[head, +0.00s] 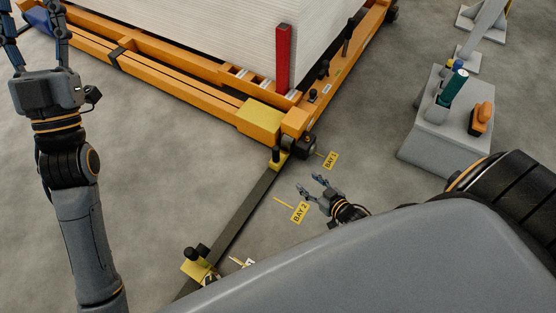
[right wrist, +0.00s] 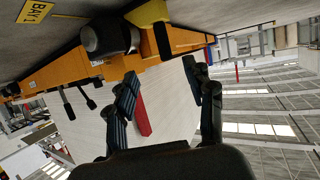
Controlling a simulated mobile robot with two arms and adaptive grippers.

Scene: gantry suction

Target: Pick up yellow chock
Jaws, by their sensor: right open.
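In the right wrist view a yellow block (right wrist: 148,14) with a black part, seemingly this chock, shows at the top beside the dark wheel. A second yellow piece with black knobs (head: 196,264) is at the strip's near end. My right gripper (head: 310,184) is open and empty, right of and nearer than the chock, apart from it; its fingers also show in the right wrist view (right wrist: 160,70). My left gripper (head: 34,28) is open and empty at upper left, its tips partly cut off.
The orange cart (head: 180,95) carries a large white stack (head: 215,40) and a red post (head: 283,60). Yellow BAY 1 (head: 331,160) and BAY 2 (head: 300,212) labels mark the floor. A grey pedestal (head: 430,145) with tools stands at right. Floor left of the strip is clear.

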